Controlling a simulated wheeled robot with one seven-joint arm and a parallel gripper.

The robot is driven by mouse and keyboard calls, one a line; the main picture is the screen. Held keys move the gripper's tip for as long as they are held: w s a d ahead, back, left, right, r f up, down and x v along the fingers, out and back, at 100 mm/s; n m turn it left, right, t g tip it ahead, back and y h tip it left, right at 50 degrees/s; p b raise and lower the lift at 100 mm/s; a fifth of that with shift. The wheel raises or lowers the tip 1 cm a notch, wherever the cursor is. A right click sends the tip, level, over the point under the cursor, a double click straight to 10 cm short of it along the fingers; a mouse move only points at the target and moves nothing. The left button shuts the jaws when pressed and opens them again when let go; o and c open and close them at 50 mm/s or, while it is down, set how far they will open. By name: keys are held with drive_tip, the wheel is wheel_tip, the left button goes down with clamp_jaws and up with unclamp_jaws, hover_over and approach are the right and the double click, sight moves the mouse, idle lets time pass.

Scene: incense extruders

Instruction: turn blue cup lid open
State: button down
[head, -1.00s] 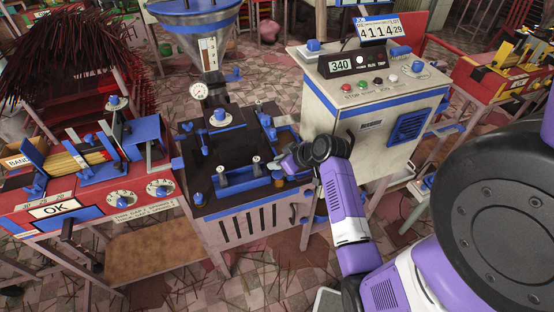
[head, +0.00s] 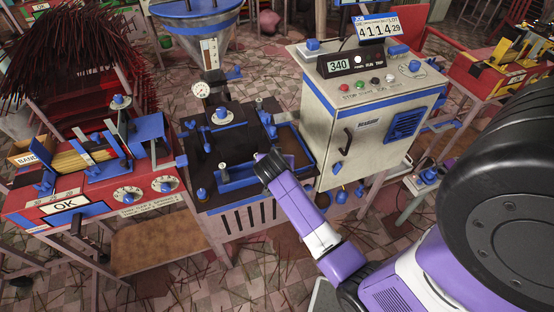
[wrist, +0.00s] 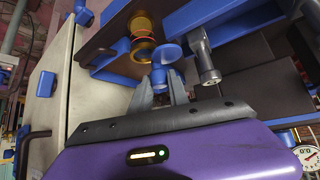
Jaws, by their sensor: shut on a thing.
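In the wrist view, a blue cup-shaped lid (wrist: 168,54) with a short round stem sits between the two grey fingers of my gripper (wrist: 160,84). The gripper is shut on this blue part. An amber, ringed cylinder (wrist: 142,30) is just beside it, up and to the left. In the head view, the end of my arm (head: 268,166) is over the right front of the dark-topped extruder bench (head: 205,150). My fingers and the held lid are hidden there behind my wrist. I cannot tell whether the lid is turned.
A metal post with a round end (wrist: 207,70) stands close right of the fingers. A beige control cabinet (head: 340,115) stands right of the bench. A red machine with dials (head: 80,205) is at left. A blue-rimmed hopper (head: 198,25) stands behind.

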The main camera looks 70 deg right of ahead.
drive_tip(key=m+g+b, duration=0.4)
drive_tip(key=m, duration=0.1)
drive_tip(key=shift+w+f+m, duration=0.15)
drive_tip(key=shift+f+m, duration=0.05)
drive_tip(key=shift+m, duration=0.1)
drive_tip(key=shift+r+m+g+y+b, duration=0.1)
drive_tip(key=shift+m+g+y+b, duration=0.5)
drive_tip(key=shift+m+g+b, duration=1.45)
drive_tip(key=shift+m+t, duration=0.25)
drive_tip(key=shift+m, duration=0.1)
drive_tip(key=c, duration=1.3)
unclamp_jaws()
drive_tip(key=shift+o, duration=0.2)
drive_tip(key=shift+r, duration=0.1)
drive_tip(key=v, duration=0.7)
drive_tip(key=shift+a+r, duration=0.2)
drive_tip(key=shift+r, duration=0.05)
